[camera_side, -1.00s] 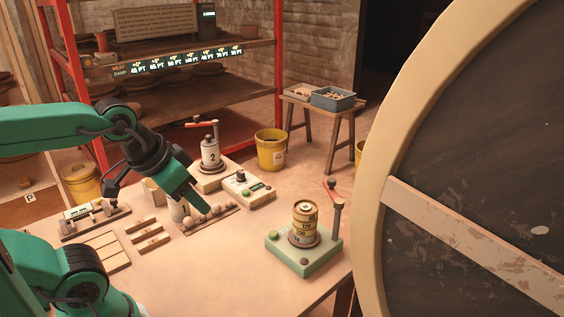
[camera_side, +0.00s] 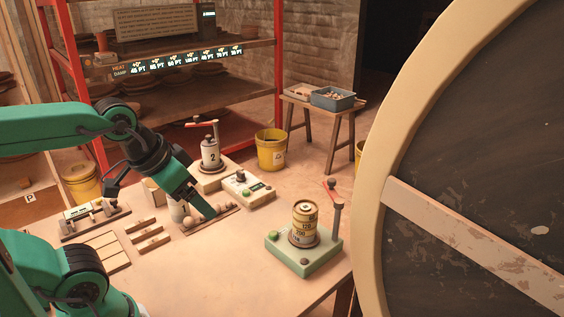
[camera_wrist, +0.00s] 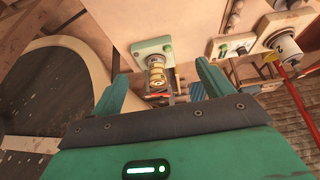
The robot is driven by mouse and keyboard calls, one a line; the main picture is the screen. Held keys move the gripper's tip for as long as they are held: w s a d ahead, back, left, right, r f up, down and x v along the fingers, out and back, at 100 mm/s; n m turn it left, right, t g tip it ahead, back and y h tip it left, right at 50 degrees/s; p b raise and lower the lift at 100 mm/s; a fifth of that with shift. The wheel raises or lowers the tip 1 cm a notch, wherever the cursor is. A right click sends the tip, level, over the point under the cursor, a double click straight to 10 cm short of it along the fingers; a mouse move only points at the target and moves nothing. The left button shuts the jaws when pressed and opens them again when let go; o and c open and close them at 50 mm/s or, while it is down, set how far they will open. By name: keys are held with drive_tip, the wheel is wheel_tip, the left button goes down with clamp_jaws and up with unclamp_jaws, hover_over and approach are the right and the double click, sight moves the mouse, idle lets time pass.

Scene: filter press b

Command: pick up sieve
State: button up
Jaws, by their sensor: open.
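A stack of round brass sieves (camera_side: 305,222) with dark numbers stands upright on a pale green base (camera_side: 292,262) at the right of the table. A post with a red top rises beside it. My gripper (camera_side: 206,212) is open and empty, pointing down over the table's middle, left of the stack and apart from it. In the wrist view the sieve stack (camera_wrist: 156,76) shows beyond and between my open fingers (camera_wrist: 160,85), partly overlapped by the red-topped post. I cannot tell single sieves apart clearly.
A white canister marked 2 (camera_side: 211,155) stands behind my gripper, beside a control box (camera_side: 249,190). A tray with several round pieces (camera_side: 212,218) lies below my gripper. A large round wheel (camera_side: 372,190) fills the right side. The table's front is clear.

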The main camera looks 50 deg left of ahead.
idle(0.3)
drive_tip(key=g, duration=0.5)
hover_over(304, 207)
drive_tip(key=f, duration=0.4)
drive_tip(key=shift+s+m, duration=0.3)
drive_tip(key=shift+s, duration=0.05)
drive_tip(key=shift+w+d+f+g, duration=0.15)
drive_tip(key=shift+w+f+g, duration=0.05)
drive_tip(key=shift+w+g, duration=0.1)
drive_tip(key=shift+f, duration=1.3)
drive_tip(key=shift+f, duration=2.6)
